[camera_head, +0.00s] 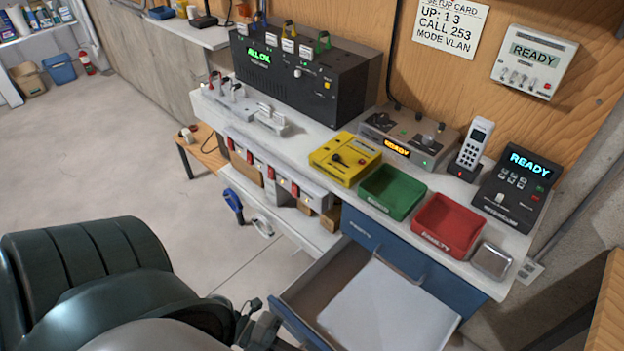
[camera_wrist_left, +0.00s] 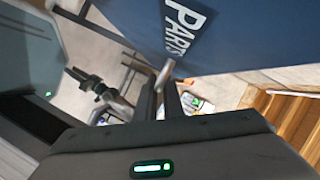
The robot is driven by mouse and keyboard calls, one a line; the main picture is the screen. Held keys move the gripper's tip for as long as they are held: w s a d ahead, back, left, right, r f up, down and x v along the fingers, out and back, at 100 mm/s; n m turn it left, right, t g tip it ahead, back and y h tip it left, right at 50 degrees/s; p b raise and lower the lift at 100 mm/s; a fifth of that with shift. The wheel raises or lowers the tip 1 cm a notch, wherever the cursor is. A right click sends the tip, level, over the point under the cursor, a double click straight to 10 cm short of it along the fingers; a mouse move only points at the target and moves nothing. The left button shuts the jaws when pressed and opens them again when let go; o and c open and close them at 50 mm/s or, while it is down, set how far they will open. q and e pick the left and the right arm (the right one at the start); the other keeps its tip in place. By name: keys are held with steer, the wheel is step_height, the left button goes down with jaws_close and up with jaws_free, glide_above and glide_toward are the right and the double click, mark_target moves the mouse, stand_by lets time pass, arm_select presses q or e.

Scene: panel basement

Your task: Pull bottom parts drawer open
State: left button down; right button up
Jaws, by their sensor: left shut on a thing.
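The blue bottom parts drawer (camera_head: 298,328) stands pulled out below the bench, with its brown interior showing. A pale flat sheet or panel (camera_head: 385,310) lies across much of the opening. In the left wrist view the blue drawer front (camera_wrist_left: 245,35) fills the upper right and bears the word PARTS. My left gripper (camera_wrist_left: 168,88) is shut on the drawer handle (camera_wrist_left: 164,74) at the lower edge of that front. In the head view the left arm reaches the drawer from the left, and its fingertips are mostly hidden. My right gripper is not in view.
Another blue drawer (camera_head: 375,237) is closed directly beneath the benchtop. Yellow box (camera_head: 345,158), green tray (camera_head: 393,191) and red tray (camera_head: 447,226) stand on the bench. A lower shelf (camera_head: 285,222) holds small boxes. Floor left of the bench (camera_head: 130,175) is clear.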

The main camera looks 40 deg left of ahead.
arm_select(q)
steer(key=c, duration=2.2)
jaws_free()
steer(key=shift+a, duration=0.1)
